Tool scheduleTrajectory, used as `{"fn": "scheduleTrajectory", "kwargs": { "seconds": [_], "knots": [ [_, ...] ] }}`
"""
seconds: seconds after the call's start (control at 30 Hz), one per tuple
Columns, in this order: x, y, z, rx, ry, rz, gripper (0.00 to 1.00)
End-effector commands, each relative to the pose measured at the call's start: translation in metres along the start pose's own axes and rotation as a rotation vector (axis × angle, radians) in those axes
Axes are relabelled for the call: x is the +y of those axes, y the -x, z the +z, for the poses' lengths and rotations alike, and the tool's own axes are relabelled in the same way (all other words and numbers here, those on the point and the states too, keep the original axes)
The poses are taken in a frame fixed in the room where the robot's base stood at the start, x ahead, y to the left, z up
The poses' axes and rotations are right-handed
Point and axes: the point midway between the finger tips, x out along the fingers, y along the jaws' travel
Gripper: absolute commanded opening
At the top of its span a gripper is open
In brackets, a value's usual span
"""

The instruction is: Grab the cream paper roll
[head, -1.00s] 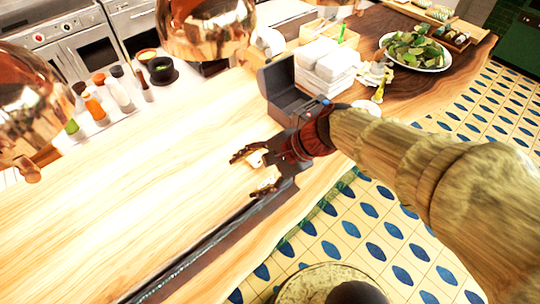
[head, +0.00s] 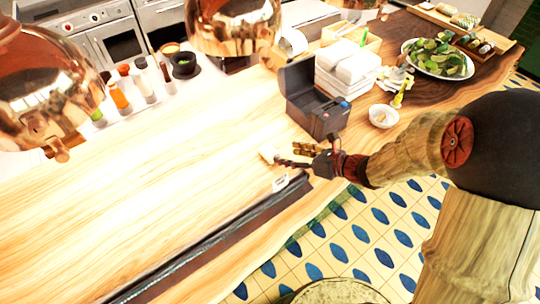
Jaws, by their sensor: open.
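A small cream piece (head: 268,153), which looks like the cream paper roll, lies on the pale wooden counter (head: 160,190) near its front edge. My gripper (head: 288,155) is open, low over the counter, just right of the cream piece, with its fingers pointing left towards it. One dark fingertip shows close to the piece; I cannot tell whether they touch. I see nothing held between the fingers. A dark printer-like box (head: 315,108) with a raised lid stands just behind my gripper.
A small white tag (head: 280,183) stands by the dark front strip. Stacked white boxes (head: 345,68), a small white bowl (head: 383,116) and a plate of greens (head: 438,57) are behind right. Copper lamps (head: 232,28) hang over the counter. Its left middle is clear.

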Motion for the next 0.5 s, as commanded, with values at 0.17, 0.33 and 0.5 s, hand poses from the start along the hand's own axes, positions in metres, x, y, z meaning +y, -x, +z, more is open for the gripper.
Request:
{"fn": "scheduleTrajectory", "kwargs": {
  "seconds": [0.17, 0.33, 0.5],
  "knots": [
    [-0.001, -0.022, -0.005, 0.0, 0.003, 0.002, 0.61],
    [-0.001, -0.031, -0.004, 0.0, 0.003, 0.001, 0.61],
    [0.0, -0.054, -0.005, 0.001, 0.004, 0.004, 0.61]
  ]
}}
